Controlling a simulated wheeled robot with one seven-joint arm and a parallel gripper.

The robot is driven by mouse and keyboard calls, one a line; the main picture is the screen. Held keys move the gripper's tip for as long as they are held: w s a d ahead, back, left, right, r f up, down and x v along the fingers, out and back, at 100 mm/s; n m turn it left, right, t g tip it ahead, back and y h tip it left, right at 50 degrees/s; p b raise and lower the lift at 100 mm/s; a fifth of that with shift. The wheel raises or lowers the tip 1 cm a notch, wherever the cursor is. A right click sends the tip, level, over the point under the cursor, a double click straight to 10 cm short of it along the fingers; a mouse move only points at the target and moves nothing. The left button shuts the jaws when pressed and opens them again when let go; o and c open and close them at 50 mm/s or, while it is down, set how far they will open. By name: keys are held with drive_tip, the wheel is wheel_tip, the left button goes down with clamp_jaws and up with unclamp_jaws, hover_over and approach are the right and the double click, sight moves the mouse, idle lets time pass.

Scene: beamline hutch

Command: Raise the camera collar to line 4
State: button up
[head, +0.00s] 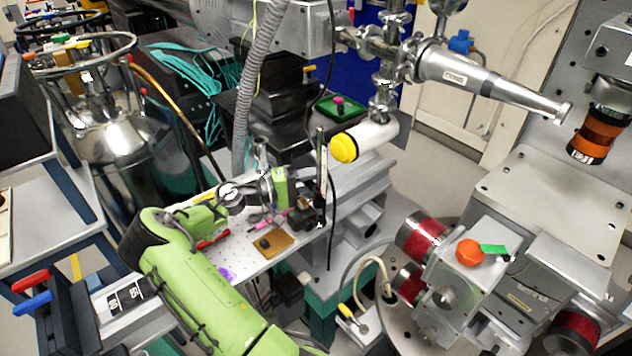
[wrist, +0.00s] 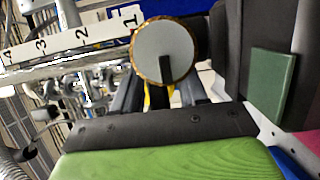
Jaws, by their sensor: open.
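The upright post (head: 322,160) stands near the middle of the head view. Its white scale strip (wrist: 62,42) shows lines 1 to 4 in the wrist view, running sideways. The camera collar (head: 302,219) is a small dark piece low on the post in the head view. In the wrist view a round grey face with a copper rim (wrist: 165,52), seemingly part of the collar, sits beside the number 1. My gripper (head: 291,203) is close to the collar. In the wrist view its dark fingers (wrist: 162,92) are apart below the round face. I cannot tell whether they touch it.
A perforated bench plate (head: 240,252) under my arm carries a brown pad (head: 273,242) and small tools. A white cylinder with a yellow cap (head: 365,141) hangs just right of the post. A ribbed grey hose (head: 255,90) and a thin black cable pass close by.

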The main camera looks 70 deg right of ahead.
drive_tip(key=shift+c, duration=0.4)
clamp_jaws()
drive_tip(key=shift+r, duration=0.1)
wheel_tip(320, 180, up, 12)
drive_tip(key=p, duration=0.9)
drive_tip(key=shift+p, duration=0.3)
drive_tip(key=shift+o, duration=0.4)
unclamp_jaws()
drive_tip(key=shift+w, duration=0.1)
